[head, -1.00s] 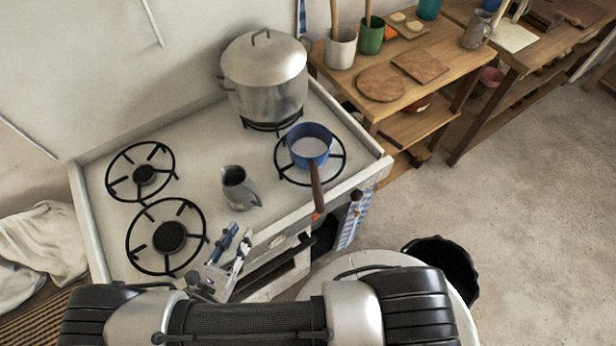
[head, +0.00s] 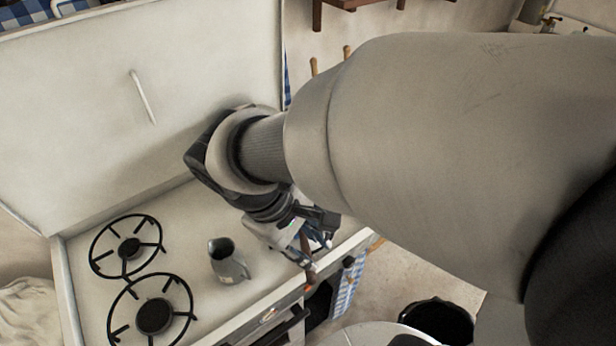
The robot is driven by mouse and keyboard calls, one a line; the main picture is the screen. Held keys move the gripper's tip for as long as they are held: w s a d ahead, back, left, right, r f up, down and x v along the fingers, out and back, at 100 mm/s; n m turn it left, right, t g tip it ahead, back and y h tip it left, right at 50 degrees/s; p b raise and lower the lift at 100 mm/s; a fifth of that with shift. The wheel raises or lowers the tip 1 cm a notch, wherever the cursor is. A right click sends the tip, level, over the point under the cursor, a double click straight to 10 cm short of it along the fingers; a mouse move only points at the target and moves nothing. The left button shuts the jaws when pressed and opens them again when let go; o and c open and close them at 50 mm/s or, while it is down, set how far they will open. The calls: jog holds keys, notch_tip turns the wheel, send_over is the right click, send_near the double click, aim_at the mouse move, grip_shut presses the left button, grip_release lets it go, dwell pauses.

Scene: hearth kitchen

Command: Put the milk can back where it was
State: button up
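A small grey metal jug with a spout and handle (head: 229,264) stands upright on the white stove top; it is the only thing now in view that fits the milk can. It stands apart from my gripper, in the bare space right of the left burners. My gripper (head: 312,250) is to the right of the jug, over the stove's front right part, close to the brown saucepan handle (head: 309,277). I cannot tell whether it touches the handle. My arm hides the saucepan itself and most of my fingers, so their opening is unclear.
Two black burner grates (head: 128,246) (head: 152,314) on the left of the stove are empty. The white stove top (head: 192,215) is clear around the jug. A raised white panel (head: 190,70) stands behind it. A black bin (head: 437,319) is on the floor. My arm hides the large pot.

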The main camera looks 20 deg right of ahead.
jog(key=s+d+r+m+t+y, duration=0.2)
jog(key=s+r+m+t+y, duration=0.2)
jog(key=r+m+t, duration=0.1)
jog(key=shift+s+d+r+m, duration=0.25)
jog(key=shift+s+r+m, duration=0.15)
jog(key=shift+r+m, duration=0.25)
